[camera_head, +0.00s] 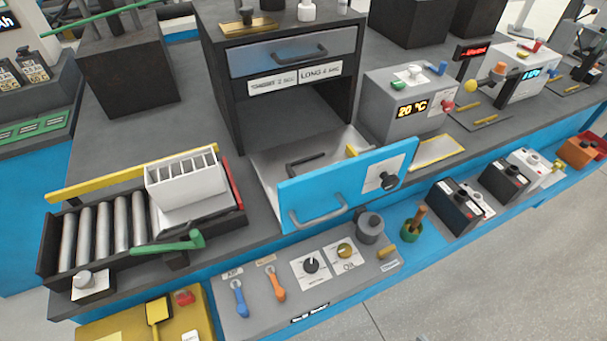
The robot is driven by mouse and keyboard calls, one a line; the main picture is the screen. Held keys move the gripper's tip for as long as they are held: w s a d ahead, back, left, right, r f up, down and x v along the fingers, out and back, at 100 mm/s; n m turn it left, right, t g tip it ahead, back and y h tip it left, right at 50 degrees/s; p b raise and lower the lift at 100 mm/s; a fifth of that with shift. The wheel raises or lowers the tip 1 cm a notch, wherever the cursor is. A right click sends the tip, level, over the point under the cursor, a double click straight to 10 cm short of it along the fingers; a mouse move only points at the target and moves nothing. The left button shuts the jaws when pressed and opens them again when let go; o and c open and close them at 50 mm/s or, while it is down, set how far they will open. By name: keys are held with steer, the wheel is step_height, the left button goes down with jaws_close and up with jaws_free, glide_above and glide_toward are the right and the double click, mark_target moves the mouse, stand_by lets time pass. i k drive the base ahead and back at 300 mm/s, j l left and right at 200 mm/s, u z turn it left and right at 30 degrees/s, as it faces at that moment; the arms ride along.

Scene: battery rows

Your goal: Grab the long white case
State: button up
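A white case (187,182) with several upright slots open at its top stands at the right end of the roller conveyor (67,243). It rests on a pale plate (200,213), between a yellow rail at the back and a red strip at its right. I cannot tell whether its slots hold anything. No other long white case is clear to me. My gripper is not in view.
A blue-fronted drawer (335,190) stands open to the right of the case, below a dark cabinet (221,80). A green lever (180,243) sits in front of the case. A grey temperature box (400,100) stands further right. A control panel (310,280) lines the bench front.

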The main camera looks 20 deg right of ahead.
mark_target(176, 182)
steer(key=i+j, duration=0.15)
steer(key=j, duration=0.25)
steer(key=i+j, duration=0.15)
steer(key=j, duration=0.25)
steer(key=i+j, duration=0.1)
steer(key=j, duration=0.3)
